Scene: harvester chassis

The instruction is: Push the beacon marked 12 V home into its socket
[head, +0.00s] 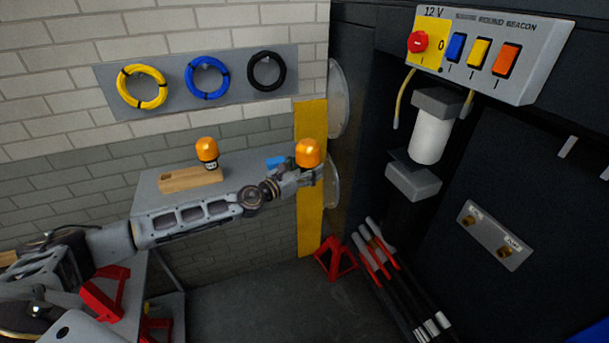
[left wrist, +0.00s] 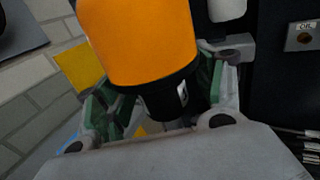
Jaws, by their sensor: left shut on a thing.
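My left gripper (head: 300,178) is shut on an orange beacon (head: 308,152) with a black base, held upright in the head view in front of the yellow strip. The left wrist view shows this beacon (left wrist: 140,42) large, its black base (left wrist: 168,96) between the green-padded fingers of the gripper (left wrist: 155,110). A small pale label on the base is too small to read. A second orange beacon (head: 207,150) stands on a wooden block (head: 190,180) on the grey bench. I cannot make out a beacon socket. My right gripper is not in view.
A "12 V" control box (head: 490,50) with a red knob and coloured switches hangs at upper right. Below it are a white cylinder (head: 430,138) and grey brackets. Coiled cables (head: 207,78) hang on the wall. A red stand (head: 335,260) is on the floor.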

